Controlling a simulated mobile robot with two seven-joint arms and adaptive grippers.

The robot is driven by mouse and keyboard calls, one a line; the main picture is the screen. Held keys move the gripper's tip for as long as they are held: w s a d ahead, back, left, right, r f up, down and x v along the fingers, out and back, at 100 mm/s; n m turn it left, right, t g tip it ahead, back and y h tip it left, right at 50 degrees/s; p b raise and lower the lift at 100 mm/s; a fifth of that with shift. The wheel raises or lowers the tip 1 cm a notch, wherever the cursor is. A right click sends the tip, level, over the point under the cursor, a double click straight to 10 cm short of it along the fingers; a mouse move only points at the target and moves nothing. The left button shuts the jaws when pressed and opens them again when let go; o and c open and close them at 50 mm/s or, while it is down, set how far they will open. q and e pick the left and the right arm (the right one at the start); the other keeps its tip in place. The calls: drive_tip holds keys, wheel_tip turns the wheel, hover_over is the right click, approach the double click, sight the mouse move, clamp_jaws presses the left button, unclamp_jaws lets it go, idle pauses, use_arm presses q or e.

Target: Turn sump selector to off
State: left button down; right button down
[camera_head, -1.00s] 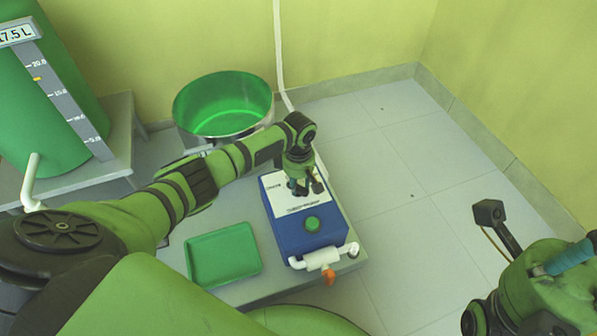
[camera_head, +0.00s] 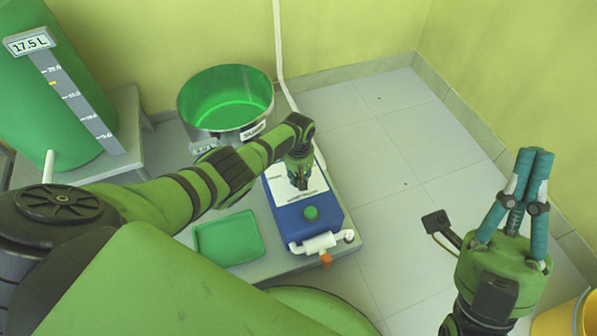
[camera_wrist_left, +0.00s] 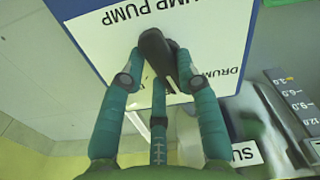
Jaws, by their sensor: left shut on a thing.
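The pump box (camera_head: 318,232) is blue with a white label plate and stands on the low grey bench. Its sump selector is a black knob (camera_wrist_left: 153,47), seen close in the left wrist view, with a light mark towards its lower end. The mark's end lies near the upside-down word "DRUM". My left gripper (camera_head: 301,181) is over the plate, its teal fingers on both sides of the knob, shut on it. In the head view the gripper hides most of the knob. My right gripper (camera_head: 536,158) is raised at the right, fingertips together, empty.
A green button (camera_head: 311,212) and a white pipe with an orange valve (camera_head: 325,259) are at the box's front. A green tray (camera_head: 229,238), a steel pot (camera_head: 227,102) and a green tank (camera_head: 75,110) are left. A yellow bucket (camera_head: 567,318) is lower right.

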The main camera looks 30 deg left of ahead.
use_arm(q)
drive_tip(key=shift+s+d+f+m, duration=0.1)
drive_tip(key=shift+m, duration=0.5)
drive_tip(key=shift+s+d+m, duration=0.1)
drive_tip(key=shift+m, duration=0.5)
drive_tip(key=c, duration=0.9)
unclamp_jaws()
drive_tip(key=shift+w, duration=0.1)
drive_tip(key=shift+w+a+r, duration=0.1)
drive_tip(key=shift+r, duration=0.35)
wheel_tip(320, 180, up, 11)
drive_tip(key=shift+r, duration=0.1)
